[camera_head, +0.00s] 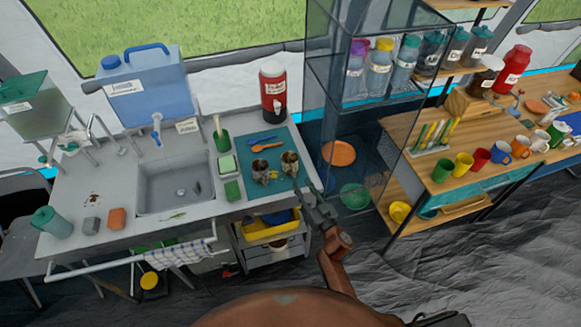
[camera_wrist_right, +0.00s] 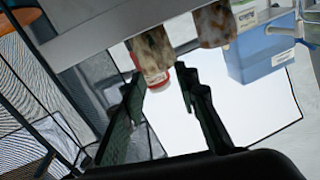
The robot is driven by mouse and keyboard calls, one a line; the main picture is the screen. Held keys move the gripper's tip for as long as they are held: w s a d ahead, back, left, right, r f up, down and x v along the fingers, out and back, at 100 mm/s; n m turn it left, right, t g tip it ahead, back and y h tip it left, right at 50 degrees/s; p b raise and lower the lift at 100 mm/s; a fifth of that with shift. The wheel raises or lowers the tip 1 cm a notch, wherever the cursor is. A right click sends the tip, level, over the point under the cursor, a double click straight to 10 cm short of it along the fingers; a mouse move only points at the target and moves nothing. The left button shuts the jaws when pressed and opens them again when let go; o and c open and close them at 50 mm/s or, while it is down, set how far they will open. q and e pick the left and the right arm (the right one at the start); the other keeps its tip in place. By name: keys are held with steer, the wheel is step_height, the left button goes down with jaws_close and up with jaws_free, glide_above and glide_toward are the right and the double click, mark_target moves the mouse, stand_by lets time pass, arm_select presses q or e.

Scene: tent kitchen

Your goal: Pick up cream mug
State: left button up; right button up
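A pale cream-white mug (camera_head: 540,141) stands at the right end of a row of mugs on the wooden table. Two stained, speckled mugs stand on the blue mat beside the sink: a tan one (camera_head: 290,163) and a darker one (camera_head: 261,171). Stains hide their base colour. Both speckled mugs show at the top of the right wrist view, one (camera_wrist_right: 152,48) left of the other (camera_wrist_right: 214,24). My right gripper (camera_head: 309,192) is just right of the mat, near the counter's edge. Its fingers (camera_wrist_right: 157,76) are apart with nothing between them. My left gripper is out of view.
A glass cabinet (camera_head: 345,130) stands right of the counter. A red-and-white cooler (camera_head: 273,90) is behind the mat (camera_head: 281,142), where utensils lie. A sink (camera_head: 172,185) and blue water container (camera_head: 146,90) are left. A yellow bin (camera_head: 262,230) is on the lower shelf.

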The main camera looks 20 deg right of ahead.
mark_target(295, 174)
steer(key=w, duration=0.2)
steer(key=w+a, duration=0.1)
steer(key=w, duration=0.2)
steer(key=shift+w+b, duration=0.2)
steer(key=shift+b, duration=0.15)
steer(key=shift+c, duration=0.7)
jaws_close()
